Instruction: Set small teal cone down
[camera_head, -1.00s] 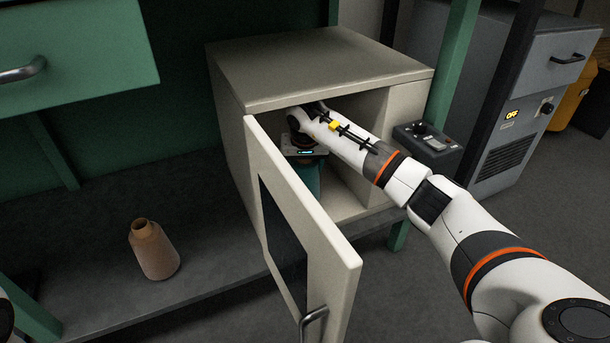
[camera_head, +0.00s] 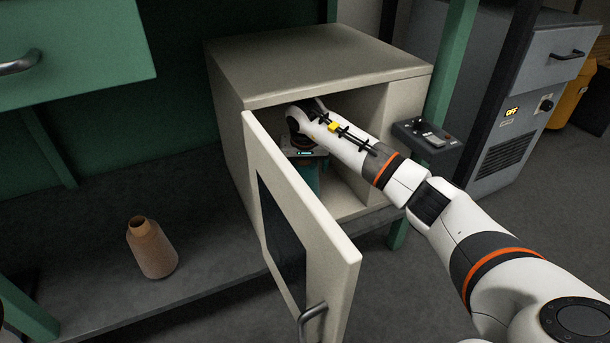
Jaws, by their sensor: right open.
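The small teal cone (camera_head: 312,178) is inside the beige cabinet (camera_head: 315,62), mostly hidden behind the open door and my right arm. Only a teal strip of it shows below my right gripper (camera_head: 306,160). My right arm reaches in through the cabinet's open front, and the gripper is right above the cone. The gripper's fingers are largely hidden; it is open. Whether the fingers still touch the cone cannot be seen. My left gripper is not in view.
The cabinet door (camera_head: 300,225) stands open toward me, left of my right arm. A small control box (camera_head: 427,138) sits right of the cabinet. A green post (camera_head: 448,70) rises beside it.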

